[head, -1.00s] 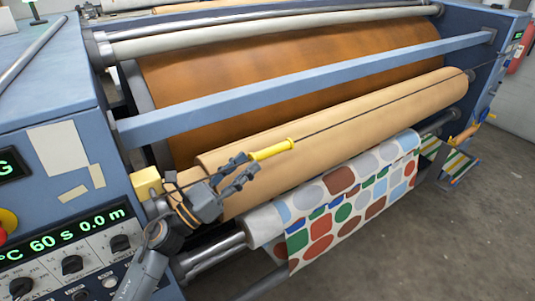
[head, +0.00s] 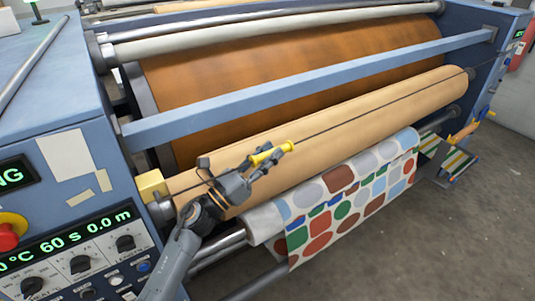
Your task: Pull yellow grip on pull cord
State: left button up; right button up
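The yellow grip (head: 260,158) sits on the dark pull cord (head: 385,107), which runs slanting across the front of the machine above the tan roller. My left gripper (head: 274,157) reaches in from the lower left, with its grey fingers at the yellow grip. The fingers overlap the grip and cover part of it. I cannot tell whether they are closed on it or only around it. My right gripper is not in view.
The tan roller (head: 400,105) lies just behind the grip. A patterned fabric roll (head: 345,205) hangs below it. A blue crossbar (head: 310,88) spans above. The control panel (head: 75,255) with a red button stands at left. Open floor (head: 450,240) lies at right.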

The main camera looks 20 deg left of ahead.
pick_arm(q)
grip_shut()
jog(key=s+d, duration=0.2)
jog(key=d, duration=0.1)
jog(key=shift+s+d, duration=0.25)
jog(key=shift+s, duration=0.1)
jog(key=shift+o, duration=2.4)
grip_release()
jog(key=shift+s, duration=0.1)
jog(key=v, duration=1.2)
